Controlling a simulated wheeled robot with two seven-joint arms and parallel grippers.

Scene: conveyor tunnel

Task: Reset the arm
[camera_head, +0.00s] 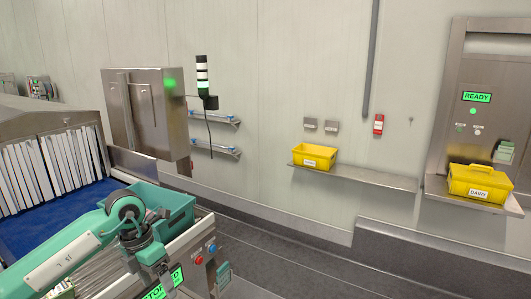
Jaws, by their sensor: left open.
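My left arm (65,262), teal and white, reaches in from the lower left. Its wrist bends down in front of a teal crate (176,217) at the end of the conveyor. My left gripper (165,280) points down near the front of the conveyor, by the green-lit display (178,275). It is open, and I see nothing held in it. Its fingertips are small and partly lost against the machine. My right gripper is not in view.
The blue belt (40,221) runs from a tunnel with white strip curtains (45,168). Red and blue buttons (204,254) sit beside the crate. A yellow bin (315,157) stands on a wall shelf; another (481,184) sits under a READY sign (477,97).

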